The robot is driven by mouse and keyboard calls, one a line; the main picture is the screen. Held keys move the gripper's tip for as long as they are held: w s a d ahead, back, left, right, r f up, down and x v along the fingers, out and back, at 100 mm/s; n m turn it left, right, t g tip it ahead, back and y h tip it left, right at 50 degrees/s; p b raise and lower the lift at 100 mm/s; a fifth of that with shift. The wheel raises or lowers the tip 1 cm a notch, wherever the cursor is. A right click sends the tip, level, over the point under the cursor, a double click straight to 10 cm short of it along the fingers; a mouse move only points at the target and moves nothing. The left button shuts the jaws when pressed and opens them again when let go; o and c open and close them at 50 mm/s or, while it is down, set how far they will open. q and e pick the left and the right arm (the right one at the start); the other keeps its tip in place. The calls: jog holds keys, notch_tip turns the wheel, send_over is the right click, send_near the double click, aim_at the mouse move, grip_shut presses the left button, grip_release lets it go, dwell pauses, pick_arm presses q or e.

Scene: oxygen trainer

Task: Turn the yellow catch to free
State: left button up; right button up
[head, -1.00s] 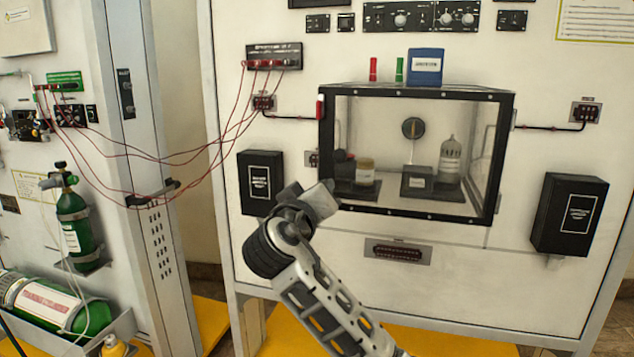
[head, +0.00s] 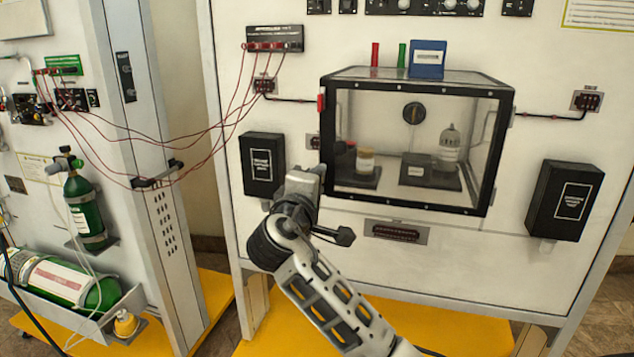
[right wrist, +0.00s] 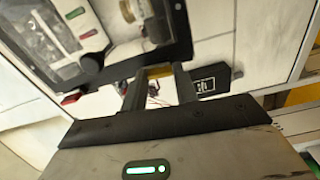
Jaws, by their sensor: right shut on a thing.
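A black-framed clear case (head: 410,207) stands out from the white panel. My left gripper is not in view.
Black boxes flank the case on the left (head: 262,165) and right (head: 566,200). Jars and a small block stand inside the case. A blue box (head: 428,59) is on top. Red wires (head: 135,150) hang at the left, near green cylinders (head: 85,210).

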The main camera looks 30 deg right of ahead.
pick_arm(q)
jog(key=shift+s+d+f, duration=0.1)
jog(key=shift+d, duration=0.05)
pick_arm(e)
jog(key=shift+n, duration=0.7)
jog(key=o, duration=1)
jog(key=shift+a, duration=0.1)
pick_arm(q)
jog(key=b, duration=0.1)
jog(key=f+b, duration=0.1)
jog(key=b, duration=0.1)
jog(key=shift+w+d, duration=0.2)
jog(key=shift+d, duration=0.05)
pick_arm(e)
jog(key=v, duration=1.5)
jog(key=shift+s+a, duration=0.25)
jog(key=shift+s, duration=0.05)
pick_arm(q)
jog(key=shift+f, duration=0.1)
pick_arm(e)
jog(key=shift+f, duration=0.1)
